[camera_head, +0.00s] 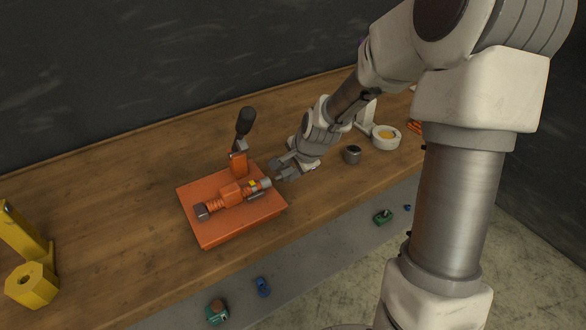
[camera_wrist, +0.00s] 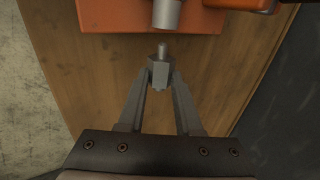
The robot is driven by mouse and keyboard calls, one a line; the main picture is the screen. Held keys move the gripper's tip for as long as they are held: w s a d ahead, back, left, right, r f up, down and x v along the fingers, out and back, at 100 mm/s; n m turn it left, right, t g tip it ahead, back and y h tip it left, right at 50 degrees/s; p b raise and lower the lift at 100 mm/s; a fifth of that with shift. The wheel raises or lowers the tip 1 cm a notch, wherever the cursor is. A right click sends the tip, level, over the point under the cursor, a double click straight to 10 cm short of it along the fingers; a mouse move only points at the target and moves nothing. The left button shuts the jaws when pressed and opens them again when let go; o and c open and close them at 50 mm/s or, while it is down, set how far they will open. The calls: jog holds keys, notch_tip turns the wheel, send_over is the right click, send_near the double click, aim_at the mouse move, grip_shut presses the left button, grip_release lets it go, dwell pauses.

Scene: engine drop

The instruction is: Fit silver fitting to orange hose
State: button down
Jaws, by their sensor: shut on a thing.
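My gripper (camera_wrist: 161,78) is shut on the silver fitting (camera_wrist: 162,66), which has a hex-like body and a narrow tip pointing up the wrist picture. In the head view, my gripper (camera_head: 280,172) is just right of the orange fixture, and the fitting is too small there to make out clearly. The orange hose (camera_head: 214,204) lies clamped on the orange plate (camera_head: 215,233), with a dark end at left and a silver collar (camera_head: 265,183) at right. In the wrist view, the silver collar (camera_wrist: 166,14) is ahead of the fitting's tip, with a visible gap between them.
A dark-handled lever (camera_head: 245,124) rises behind the plate. A dark cup (camera_head: 352,154) and a white bowl (camera_head: 386,137) stand to the right. A yellow tool (camera_head: 30,282) stands at far left. Small parts lie on the grey strip in front.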

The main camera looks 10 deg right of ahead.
aim_at(277, 177)
jog(key=shift+s+a+b, duration=0.25)
jog(key=shift+a+b, duration=0.05)
jog(key=shift+a, duration=0.55)
jog(key=shift+s+a+b, duration=0.25)
jog(key=shift+a, duration=0.6)
jog(key=c, duration=0.5)
grip_release()
jog(key=p+v, duration=1.5)
jog(key=v, duration=0.2)
jog(key=shift+s+r+p, duration=0.15)
jog(key=shift+r+p, duration=0.1)
jog(key=shift+p, duration=0.1)
